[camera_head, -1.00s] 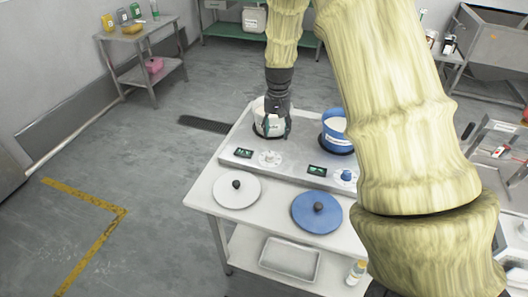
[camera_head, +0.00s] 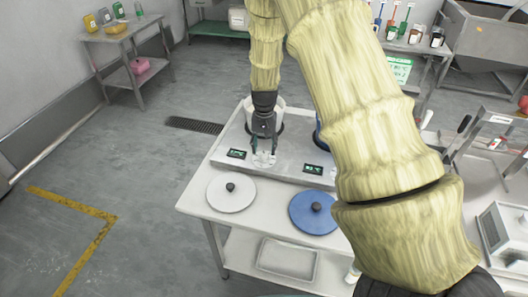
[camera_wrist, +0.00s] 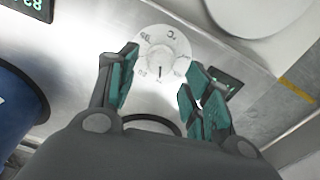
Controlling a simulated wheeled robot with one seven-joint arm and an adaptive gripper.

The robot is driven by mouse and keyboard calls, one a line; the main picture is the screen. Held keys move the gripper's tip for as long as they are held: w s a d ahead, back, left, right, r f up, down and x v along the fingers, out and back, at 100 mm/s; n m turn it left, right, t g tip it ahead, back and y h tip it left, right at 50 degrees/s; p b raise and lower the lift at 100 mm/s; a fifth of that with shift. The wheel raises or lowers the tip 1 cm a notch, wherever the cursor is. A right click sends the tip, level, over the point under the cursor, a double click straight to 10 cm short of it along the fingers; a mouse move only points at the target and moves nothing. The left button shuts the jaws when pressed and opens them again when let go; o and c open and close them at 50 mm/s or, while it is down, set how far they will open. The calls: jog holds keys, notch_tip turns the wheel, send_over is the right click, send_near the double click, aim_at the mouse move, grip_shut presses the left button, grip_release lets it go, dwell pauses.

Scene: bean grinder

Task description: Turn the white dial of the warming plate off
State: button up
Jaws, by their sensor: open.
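The white dial (camera_head: 263,158) is on the front of the metal warming plate (camera_head: 288,166), in front of the white pot (camera_head: 279,114). In the wrist view the white dial (camera_wrist: 165,45) is round with grey markings and a dark pointer line. My gripper (camera_head: 263,151) points down over the dial, its teal fingers open. In the wrist view my gripper (camera_wrist: 161,62) has one finger on each side of the dial, with gaps visible. I cannot tell whether its tips are at the dial's height. The gripper partly hides the dial in the head view.
A green-lit display (camera_head: 236,154) sits left of the dial, another display (camera_head: 313,169) to its right. A blue pot (camera_wrist: 18,105) stands near, mostly hidden by my arm in the head view. A white lid (camera_head: 231,192) and a blue lid (camera_head: 314,213) lie on the table front.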

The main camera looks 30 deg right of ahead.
aim_at(264, 154)
jog(key=shift+f+p, duration=0.5)
jog(key=shift+f, duration=1.55)
jog(key=c, duration=1)
